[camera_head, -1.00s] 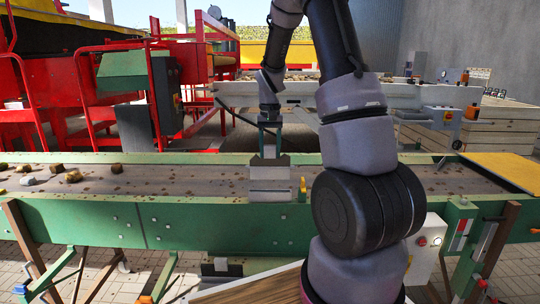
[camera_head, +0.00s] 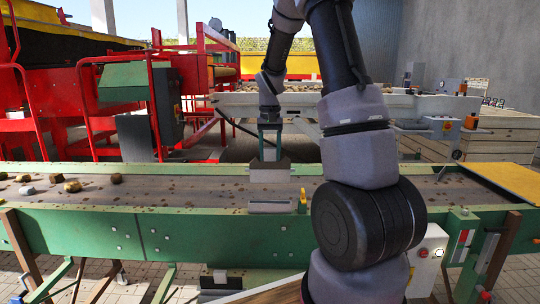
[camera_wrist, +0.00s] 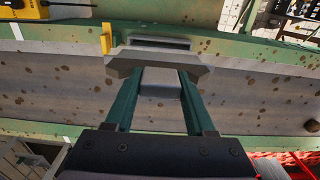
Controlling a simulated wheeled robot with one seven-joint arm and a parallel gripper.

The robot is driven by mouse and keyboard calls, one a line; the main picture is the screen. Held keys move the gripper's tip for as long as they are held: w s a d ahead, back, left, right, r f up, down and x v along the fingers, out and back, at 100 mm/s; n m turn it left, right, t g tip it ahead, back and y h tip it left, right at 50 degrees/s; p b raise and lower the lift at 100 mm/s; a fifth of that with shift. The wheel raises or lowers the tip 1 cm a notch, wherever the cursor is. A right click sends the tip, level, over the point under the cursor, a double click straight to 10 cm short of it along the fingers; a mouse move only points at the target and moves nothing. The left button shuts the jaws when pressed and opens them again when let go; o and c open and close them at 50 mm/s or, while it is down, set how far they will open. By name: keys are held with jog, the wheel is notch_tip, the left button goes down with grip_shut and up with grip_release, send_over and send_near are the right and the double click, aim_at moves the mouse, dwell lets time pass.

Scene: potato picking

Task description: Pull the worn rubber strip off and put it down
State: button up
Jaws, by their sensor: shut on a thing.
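My gripper (camera_head: 270,148) points down over the conveyor. It is shut on the worn rubber strip (camera_head: 270,173), a grey wide piece with a block that sits between the fingers. In the wrist view my gripper (camera_wrist: 160,88) has its two green fingers on either side of that block, and the strip (camera_wrist: 194,64) spreads wider than the fingers. The slotted metal holder (camera_head: 270,207) is on the conveyor's near side rail. It also shows in the wrist view (camera_wrist: 160,43), just beyond the strip. In the head view a gap shows between strip and holder.
A small yellow piece (camera_head: 302,198) stands right beside the holder. The belt (camera_head: 190,192) is dirt-spotted, with several potatoes (camera_head: 72,186) at the left. A yellow panel (camera_head: 506,177) covers the conveyor's right end. Red machinery (camera_head: 95,85) stands behind at left.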

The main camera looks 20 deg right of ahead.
jog(key=shift+r, duration=1.5)
jog(key=shift+r, duration=0.1)
jog(key=shift+r, duration=1.4)
